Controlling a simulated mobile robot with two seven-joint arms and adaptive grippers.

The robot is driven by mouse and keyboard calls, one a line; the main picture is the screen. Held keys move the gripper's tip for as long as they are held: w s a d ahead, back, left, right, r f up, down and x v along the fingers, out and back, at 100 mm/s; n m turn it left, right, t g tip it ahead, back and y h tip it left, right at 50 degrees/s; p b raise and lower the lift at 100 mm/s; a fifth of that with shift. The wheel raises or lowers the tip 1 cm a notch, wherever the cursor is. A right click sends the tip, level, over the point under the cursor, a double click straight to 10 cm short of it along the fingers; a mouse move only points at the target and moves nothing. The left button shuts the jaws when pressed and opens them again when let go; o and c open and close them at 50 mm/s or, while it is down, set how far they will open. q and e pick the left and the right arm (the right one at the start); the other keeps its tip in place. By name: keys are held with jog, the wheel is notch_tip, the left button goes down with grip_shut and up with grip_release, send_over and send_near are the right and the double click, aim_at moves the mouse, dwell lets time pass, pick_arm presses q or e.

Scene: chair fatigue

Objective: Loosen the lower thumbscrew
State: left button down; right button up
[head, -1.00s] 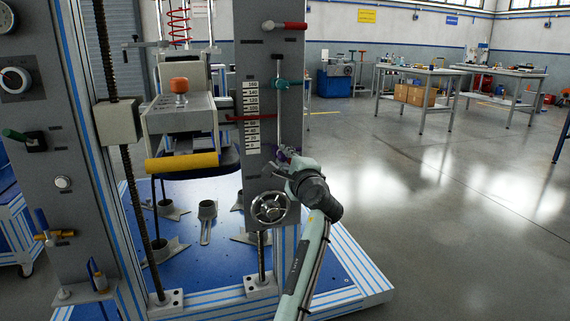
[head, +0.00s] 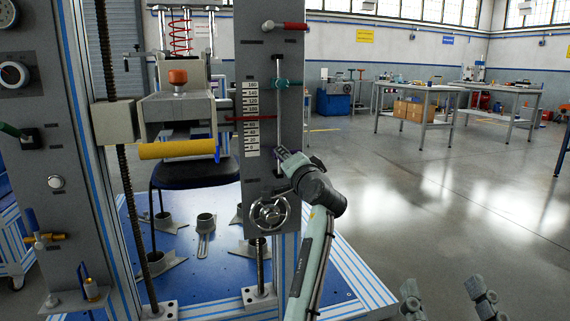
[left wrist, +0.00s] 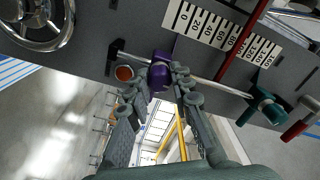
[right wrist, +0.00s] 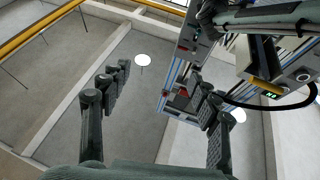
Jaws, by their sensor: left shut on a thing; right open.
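The lower thumbscrew is a purple knob (left wrist: 161,68) on a thin metal rod beside a white number scale. In the left wrist view my left gripper (left wrist: 166,82) is shut on it, with fingers on both sides. In the head view my left gripper (head: 281,158) is at the grey panel (head: 258,75), and its fingers largely hide the knob. A teal knob (left wrist: 268,108) sits farther along the same rod; it also shows higher on the panel in the head view (head: 281,84). My right gripper (head: 448,298) is open and empty at the lower right, away from the panel.
A red-handled lever (head: 290,25) sticks out at the panel's top, and a handwheel (head: 270,212) sits below my left gripper. A red pointer (head: 245,118) crosses the scale. A yellow bar (head: 178,149) is at the left. The floor at right is free.

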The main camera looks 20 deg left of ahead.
pick_arm(q)
jog(key=shift+n, duration=0.3)
pick_arm(e)
jog(key=shift+s+d+r+t, duration=0.1)
jog(key=shift+d+r+t, duration=0.05)
jog(key=shift+r+t, duration=0.25)
pick_arm(q)
jog(key=c, duration=1.3)
grip_release()
jog(key=shift+s+d, duration=0.1)
jog(key=v, duration=1.1)
jog(key=shift+s+d, duration=0.2)
jog(key=shift+s, duration=0.1)
